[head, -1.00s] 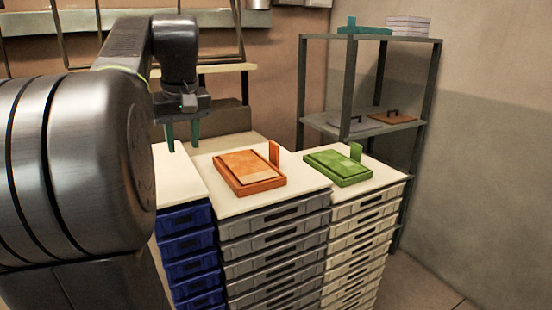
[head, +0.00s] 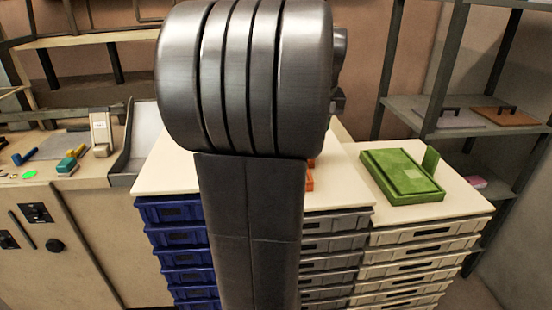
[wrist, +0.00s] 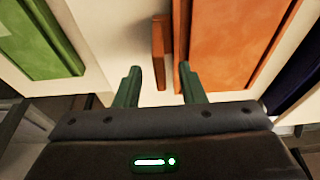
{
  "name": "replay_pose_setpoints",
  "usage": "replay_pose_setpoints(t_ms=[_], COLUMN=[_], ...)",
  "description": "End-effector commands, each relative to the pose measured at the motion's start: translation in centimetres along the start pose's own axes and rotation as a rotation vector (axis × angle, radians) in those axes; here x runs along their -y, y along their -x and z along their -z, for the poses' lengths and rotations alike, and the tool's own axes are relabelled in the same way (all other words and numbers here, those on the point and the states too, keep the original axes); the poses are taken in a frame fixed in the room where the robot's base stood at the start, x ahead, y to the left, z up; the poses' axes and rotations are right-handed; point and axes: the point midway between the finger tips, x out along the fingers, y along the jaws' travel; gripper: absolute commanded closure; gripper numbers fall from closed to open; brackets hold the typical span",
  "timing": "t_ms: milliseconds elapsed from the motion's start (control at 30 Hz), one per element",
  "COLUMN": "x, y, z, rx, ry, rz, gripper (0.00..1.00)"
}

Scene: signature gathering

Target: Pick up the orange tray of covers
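The orange tray (wrist: 225,40) lies flat on a pale stack top in the wrist view, with its upright orange tab (wrist: 161,50) beside it. In the head view my arm hides nearly all of the tray; only a small orange edge (head: 310,180) shows. My gripper (wrist: 157,80) is open, its two green fingers apart. In the wrist view the tab appears ahead of the gap between the fingers, and the right fingertip overlaps the tray's near edge. Nothing is held. I cannot tell the height of the fingers above the tray.
A green tray (head: 402,176) lies on the white-crate stack to the right. Blue crates (head: 180,237) and grey crates (head: 330,246) stand beside it. A metal shelf (head: 440,120) is at the back right. A workbench (head: 60,185) with small tools is at the left.

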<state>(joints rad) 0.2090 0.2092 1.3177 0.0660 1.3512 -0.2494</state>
Motion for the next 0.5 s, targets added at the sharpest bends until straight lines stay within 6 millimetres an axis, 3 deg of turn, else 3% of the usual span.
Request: replay_pose_setpoints(t_ms=[200, 500], x=[0.1, 0.1], y=[-3.1, -3.7], z=[0.0, 0.0], rx=[0.003, 0.001], ry=[0.000, 0.000], rz=[0.001, 0.000], gripper=[0.64, 0.64])
